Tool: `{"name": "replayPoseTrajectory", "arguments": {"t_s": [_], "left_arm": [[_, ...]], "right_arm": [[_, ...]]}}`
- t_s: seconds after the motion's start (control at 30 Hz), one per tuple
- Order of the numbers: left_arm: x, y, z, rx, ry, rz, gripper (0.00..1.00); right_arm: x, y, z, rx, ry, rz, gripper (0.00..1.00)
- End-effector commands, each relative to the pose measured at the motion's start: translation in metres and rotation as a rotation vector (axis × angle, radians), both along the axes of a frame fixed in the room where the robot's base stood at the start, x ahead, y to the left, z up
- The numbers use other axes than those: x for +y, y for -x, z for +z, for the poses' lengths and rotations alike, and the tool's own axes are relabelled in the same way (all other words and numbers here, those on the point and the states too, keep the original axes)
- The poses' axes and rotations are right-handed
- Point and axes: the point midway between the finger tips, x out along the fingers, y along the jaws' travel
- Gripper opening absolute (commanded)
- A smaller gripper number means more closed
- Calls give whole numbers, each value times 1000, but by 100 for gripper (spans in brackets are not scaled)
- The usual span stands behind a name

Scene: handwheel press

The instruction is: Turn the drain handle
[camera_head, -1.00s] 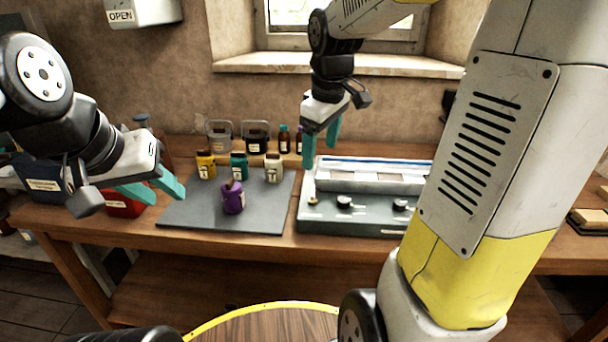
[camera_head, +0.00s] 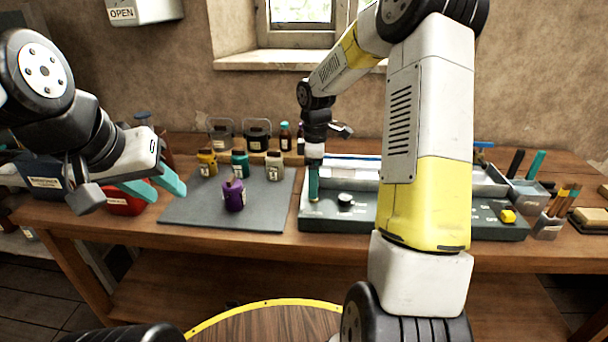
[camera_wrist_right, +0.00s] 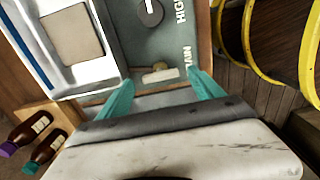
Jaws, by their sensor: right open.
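The drain handle (camera_wrist_right: 161,74) is a small brass-coloured piece on the dark green panel, beside white lettering partly cut off as "AIN". My right gripper (camera_wrist_right: 163,86) is open, and its teal fingertips lie on either side of the handle in the wrist view; contact cannot be told. In the head view my right gripper (camera_head: 314,188) points down over the left end of the grey-green unit (camera_head: 327,219), largely hiding the handle there. My left gripper (camera_head: 158,188) is open and empty, left of the dark mat.
A black knob (camera_head: 345,200) sits right of the handle. Several small bottles, including a purple one (camera_head: 233,194), stand on or behind the dark mat (camera_head: 190,214). A yellow knob (camera_head: 507,216) is at the unit's right end. Brown bottles (camera_wrist_right: 28,132) stand close to the right gripper.

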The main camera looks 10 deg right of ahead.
Motion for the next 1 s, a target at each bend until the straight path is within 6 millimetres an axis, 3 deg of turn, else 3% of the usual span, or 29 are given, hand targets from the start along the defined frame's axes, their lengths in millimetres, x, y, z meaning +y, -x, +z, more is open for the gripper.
{"name": "replayPoseTrajectory", "arguments": {"t_s": [0.13, 0.4, 0.73, 1.0], "left_arm": [[0, 0, 0, 0, 0, 0, 36], [0, 0, 0, 0, 0, 0, 36], [0, 0, 0, 0, 0, 0, 36], [0, 0, 0, 0, 0, 0, 36]], "right_arm": [[0, 0, -11, 0, -1, 0, 76], [0, 0, -13, -1, -1, -1, 76], [0, 0, -12, -1, -1, -1, 14], [0, 0, -12, -2, 1, -30, 14]]}}
